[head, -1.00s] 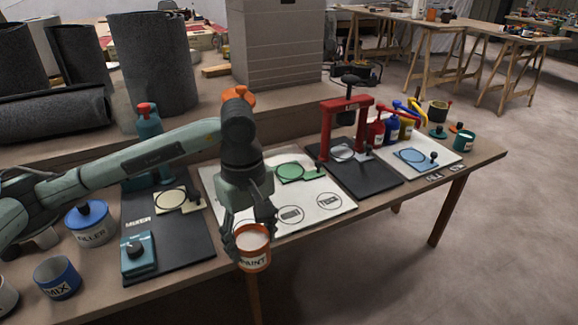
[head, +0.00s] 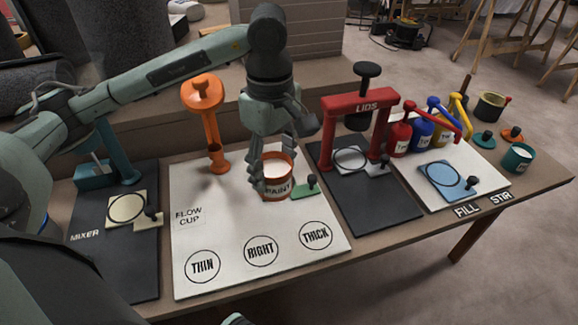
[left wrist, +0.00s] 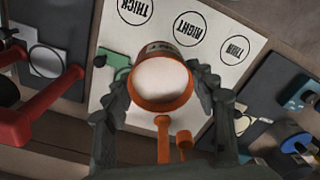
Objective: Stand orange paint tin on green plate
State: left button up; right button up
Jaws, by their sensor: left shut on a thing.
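My left gripper (head: 277,187) is shut on the orange paint tin (head: 278,181), with a finger on each side. The tin is upright and open, with pale paint inside and a "PAINT" label. The green plate (head: 306,191), with a small black knob, lies on the white flow cup board. The tin hides the plate's left part in the head view. In the left wrist view the tin (left wrist: 160,84) is between the fingers (left wrist: 163,95), and the green plate (left wrist: 113,62) shows partly behind it. The exact gap beneath the tin cannot be told.
The orange flow cup stand (head: 208,125) rises left of the tin. The red lids press (head: 357,103) stands to the right. The white board's front (head: 225,225), with printed circles, is clear. The mixer (head: 115,155) is farther left; coloured bottles (head: 422,132) stand right.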

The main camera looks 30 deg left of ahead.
pick_arm(q)
jog(key=shift+w+a+f, duration=0.15)
jog(key=shift+w, duration=0.15)
jog(key=w+a+f, duration=0.2)
jog(key=w, duration=0.1)
jog(key=w+a+f, duration=0.2)
jog(key=w+f, duration=0.1)
jog(key=w+a+f, duration=0.2)
jog(key=w, duration=0.1)
jog(key=shift+a+f, duration=0.15)
notch_tip(320, 180, down, 3)
jog(key=shift+f+b, duration=0.1)
jog(key=shift+b, duration=1.05)
pick_arm(e)
notch_tip(320, 180, up, 6)
jog(key=w, duration=0.2)
jog(key=shift+w+a+r+t, duration=0.25)
jog(key=shift+a+t, duration=0.05)
jog(key=shift+a, duration=0.05)
pick_arm(q)
jog(key=shift+f, duration=0.2)
pick_arm(e)
jog(key=shift+r, duration=0.15)
pick_arm(q)
jog(key=o, duration=1.4)
jog(key=shift+c, duration=0.2)
pick_arm(e)
jog(key=shift+r, duration=0.1)
